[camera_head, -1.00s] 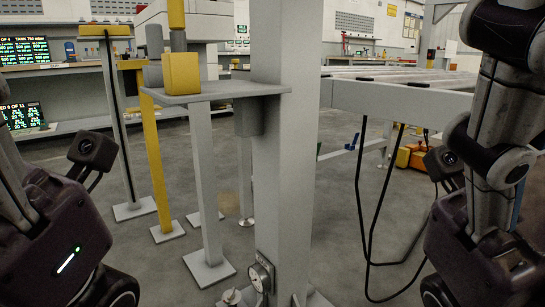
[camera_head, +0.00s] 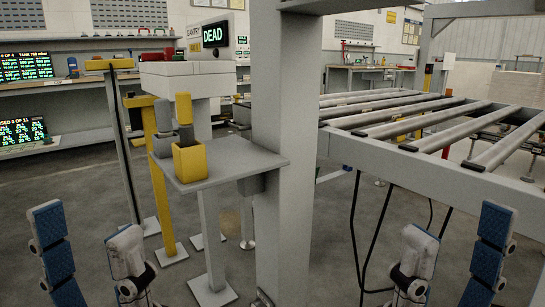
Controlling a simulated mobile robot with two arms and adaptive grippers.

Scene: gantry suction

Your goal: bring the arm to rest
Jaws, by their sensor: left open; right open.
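My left gripper (camera_head: 85,222) stands at the lower left of the head view, fingers pointing up and spread apart, with blue pads on its outer finger. It is open and nothing is between the fingers. My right gripper (camera_head: 457,226) stands at the lower right in the same pose, open and empty. Both grippers are in front of the grey post and apart from the things around them in the picture. The arm links behind the fingers are mostly out of view.
A thick grey post (camera_head: 285,150) stands between the grippers. A roller conveyor (camera_head: 375,158) fills the right. Black cables (camera_head: 369,245) hang below it. A "DEAD" display (camera_head: 215,35) is behind.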

